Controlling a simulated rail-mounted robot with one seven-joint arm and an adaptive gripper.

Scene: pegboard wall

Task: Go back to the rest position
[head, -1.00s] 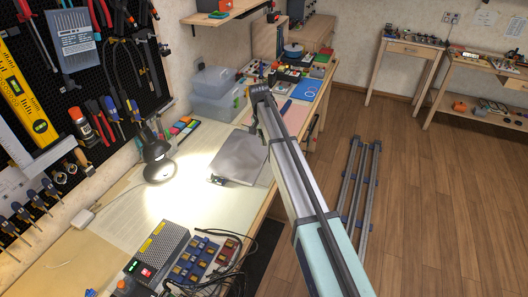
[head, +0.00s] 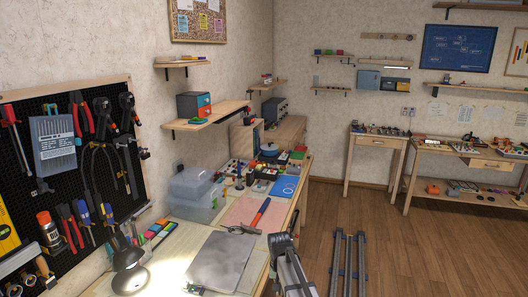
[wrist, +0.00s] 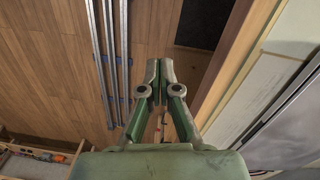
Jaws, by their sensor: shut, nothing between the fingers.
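My gripper (wrist: 160,68) is shut and empty in the wrist view, its two green-and-grey fingers close together. It is above the wooden floor (wrist: 60,60), beside the workbench edge (wrist: 225,95) on the right. In the head view my arm shows at the bottom centre, by the bench's right edge; its fingers cannot be made out there.
A lamp (head: 128,262) stands at the left, before a pegboard (head: 100,165). Metal rails (head: 349,262) lie on open floor at the right.

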